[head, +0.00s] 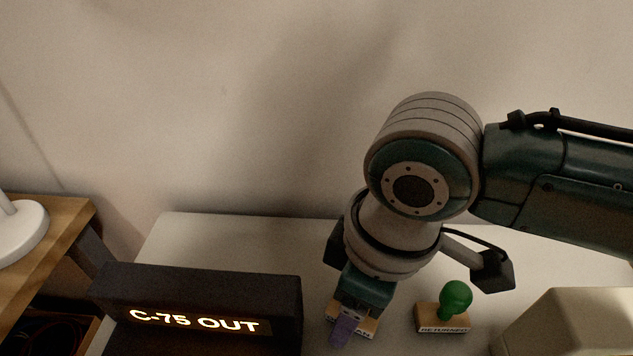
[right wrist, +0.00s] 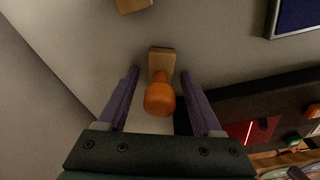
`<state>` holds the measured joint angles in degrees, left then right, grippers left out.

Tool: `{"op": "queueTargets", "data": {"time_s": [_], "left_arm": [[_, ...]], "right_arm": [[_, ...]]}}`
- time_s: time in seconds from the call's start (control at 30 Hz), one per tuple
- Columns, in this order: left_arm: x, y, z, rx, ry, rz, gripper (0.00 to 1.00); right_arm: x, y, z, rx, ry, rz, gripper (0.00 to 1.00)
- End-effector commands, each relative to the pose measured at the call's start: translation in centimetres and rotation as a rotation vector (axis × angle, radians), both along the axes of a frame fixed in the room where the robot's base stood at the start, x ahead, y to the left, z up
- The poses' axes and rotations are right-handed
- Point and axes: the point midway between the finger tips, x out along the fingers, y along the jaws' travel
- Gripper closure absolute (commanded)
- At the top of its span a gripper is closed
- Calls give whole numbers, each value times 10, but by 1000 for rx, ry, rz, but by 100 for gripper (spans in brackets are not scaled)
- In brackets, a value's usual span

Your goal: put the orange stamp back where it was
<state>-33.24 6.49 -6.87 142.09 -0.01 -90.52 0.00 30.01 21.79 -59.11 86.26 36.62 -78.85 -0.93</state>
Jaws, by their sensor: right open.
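The orange stamp (right wrist: 159,97) has a round orange knob on a wooden block. In the right wrist view it stands between the two purple fingers of my right gripper (right wrist: 162,88), which are open and apart from it. In the head view my right gripper (head: 346,325) points down over the white surface. There the stamp's wooden base (head: 368,327) shows beside the fingers, while its knob is hidden behind the gripper. My left gripper is in neither view.
A green stamp (head: 457,297) on a block marked RETURNED stands just right of my right gripper. A dark box with a lit C-75 OUT sign (head: 200,287) is to the left. A beige case (head: 570,318) stands at the right front. The wall is close behind.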

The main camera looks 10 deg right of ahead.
Motion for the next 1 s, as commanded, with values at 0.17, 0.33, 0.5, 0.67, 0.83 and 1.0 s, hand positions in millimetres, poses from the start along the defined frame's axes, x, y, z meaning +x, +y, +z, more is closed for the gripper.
{"op": "queueTargets", "data": {"time_s": [0.17, 0.33, 0.5, 0.67, 0.83, 1.0], "left_arm": [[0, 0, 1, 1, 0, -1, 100], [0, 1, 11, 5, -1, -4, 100], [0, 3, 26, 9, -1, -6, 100], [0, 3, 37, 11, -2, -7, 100], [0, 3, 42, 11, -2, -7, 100], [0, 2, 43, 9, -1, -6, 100]], "right_arm": [[0, 0, 2, 0, 0, 0, 33], [0, -1, 23, 1, -2, 0, 33], [-3, -5, 63, 2, -4, 1, 33], [-6, -8, 96, 1, -2, 1, 33], [-8, -11, 117, 1, -1, -1, 33], [-9, -11, 123, 1, 1, -1, 33]]}}
